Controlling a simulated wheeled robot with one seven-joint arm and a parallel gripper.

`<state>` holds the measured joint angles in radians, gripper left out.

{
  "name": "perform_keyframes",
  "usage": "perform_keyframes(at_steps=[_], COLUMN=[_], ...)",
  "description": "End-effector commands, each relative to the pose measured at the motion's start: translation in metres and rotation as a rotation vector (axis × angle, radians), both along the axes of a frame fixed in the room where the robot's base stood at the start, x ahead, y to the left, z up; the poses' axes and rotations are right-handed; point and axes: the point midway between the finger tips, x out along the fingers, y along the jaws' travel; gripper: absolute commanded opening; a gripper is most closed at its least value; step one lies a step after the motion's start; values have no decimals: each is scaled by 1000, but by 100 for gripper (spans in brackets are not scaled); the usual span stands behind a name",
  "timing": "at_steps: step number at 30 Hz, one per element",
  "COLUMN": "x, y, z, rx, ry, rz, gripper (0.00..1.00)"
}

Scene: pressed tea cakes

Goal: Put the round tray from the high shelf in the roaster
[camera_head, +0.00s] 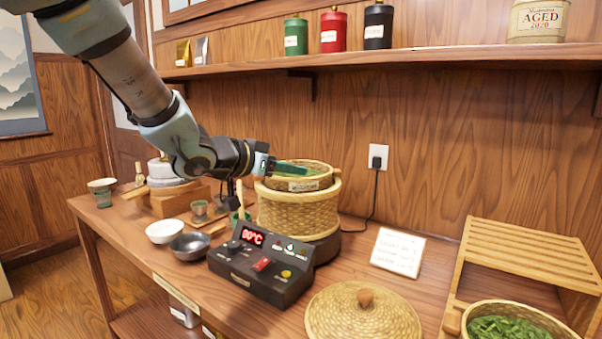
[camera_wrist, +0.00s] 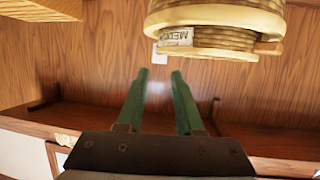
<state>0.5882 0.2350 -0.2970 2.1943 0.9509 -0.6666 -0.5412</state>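A round woven tray (camera_head: 318,184) with green leaves and a small label sits at the mouth of the woven roaster (camera_head: 298,212), its rim standing above the roaster's top. In the wrist view, which looks upside down, the tray (camera_wrist: 222,42) shows with its label and a wooden handle. My gripper (camera_head: 304,171) reaches in from the left, its green fingers overlapping the tray's top in the head view. In the wrist view the gripper (camera_wrist: 159,74) has its fingers apart with nothing between them, and the tray appears clear of them. How deep the tray sits is hidden.
The woven lid (camera_head: 340,322) lies on the table in front. A slatted wooden rack (camera_head: 520,250) has a bare top; a second leaf-filled round tray (camera_head: 462,322) is low at its front. Canisters stand on the wall shelf (camera_head: 450,55) above.

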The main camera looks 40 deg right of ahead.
Motion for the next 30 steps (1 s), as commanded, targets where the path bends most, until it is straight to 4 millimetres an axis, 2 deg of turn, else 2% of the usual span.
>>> perform_keyframes(at_steps=[10, 12, 14, 17, 19, 22, 23, 24, 26, 27, 30], x=[0, 9, 26, 71, 104, 135, 139, 140, 133, 124, 88], y=[7, 13, 27, 73, 124, 212, 239, 276, 329, 360, 422], z=[1, -2, -8, -28, -49, -81, -90, -103, -121, -132, -153], rx=[2, 16, 43, 131, 222, 373, 418, 482, 571, 625, 733], ry=[0, 0, -1, 10, 35, 111, 143, 194, 283, 353, 538], rz=[4, 34, 95, 270, 430, 665, 729, 814, 929, 994, 1119], gripper=[36, 36, 36, 36, 36, 36, 36, 36, 36, 36, 36])
